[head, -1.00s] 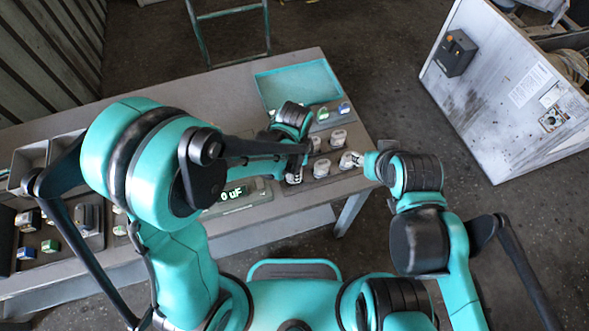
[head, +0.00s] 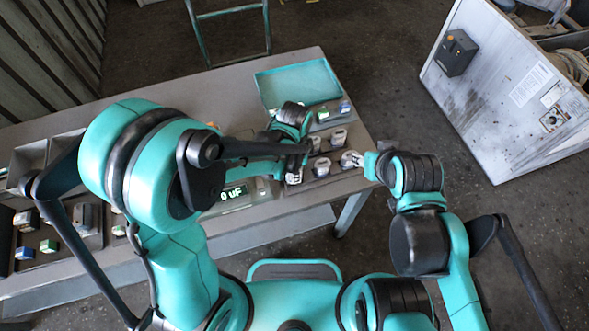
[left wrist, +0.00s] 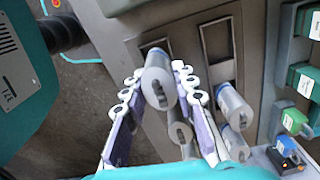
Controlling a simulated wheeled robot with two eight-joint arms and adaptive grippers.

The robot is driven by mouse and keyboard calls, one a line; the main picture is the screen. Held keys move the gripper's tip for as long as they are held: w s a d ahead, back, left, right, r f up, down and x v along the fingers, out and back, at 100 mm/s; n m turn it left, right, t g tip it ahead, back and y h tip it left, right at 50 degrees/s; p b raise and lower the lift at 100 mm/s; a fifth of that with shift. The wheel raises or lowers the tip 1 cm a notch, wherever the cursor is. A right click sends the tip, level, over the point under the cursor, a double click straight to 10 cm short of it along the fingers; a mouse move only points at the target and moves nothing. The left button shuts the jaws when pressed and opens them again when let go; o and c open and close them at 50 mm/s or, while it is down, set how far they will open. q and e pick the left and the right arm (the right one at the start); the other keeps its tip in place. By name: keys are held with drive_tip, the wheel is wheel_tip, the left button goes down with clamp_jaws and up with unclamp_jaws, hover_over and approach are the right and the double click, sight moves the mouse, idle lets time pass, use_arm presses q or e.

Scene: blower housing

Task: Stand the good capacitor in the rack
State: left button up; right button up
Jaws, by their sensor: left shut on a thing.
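My left gripper (left wrist: 157,85) is shut on a pale grey cylindrical capacitor (left wrist: 160,75), which sits between its fingertips in the left wrist view. In the head view this gripper (head: 297,160) is at the near left of a grey rack with several pale capacitors, one of them at the back (head: 339,137). Two more capacitors (left wrist: 236,106) stand right of the fingers in the wrist view. Dark rectangular recesses (left wrist: 217,40) show beyond the held one. My right gripper (head: 366,164) is beside a capacitor (head: 350,158); its finger opening is too small to make out.
A meter (head: 236,192) with a lit "uF" display stands left of the rack. A teal tray (head: 298,85) lies behind it, with green and blue parts (head: 344,107) near its front. Bins and small parts fill the table's left end. A white panel (head: 505,95) stands at right.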

use_arm(q)
drive_tip(key=shift+f+b, duration=0.85)
drive_tip(key=shift+f, duration=0.05)
drive_tip(key=o, duration=1)
drive_tip(key=shift+o, duration=0.2)
wheel_tip(320, 180, up, 12)
drive_tip(key=shift+r, duration=0.1)
drive_tip(key=shift+a, duration=0.1)
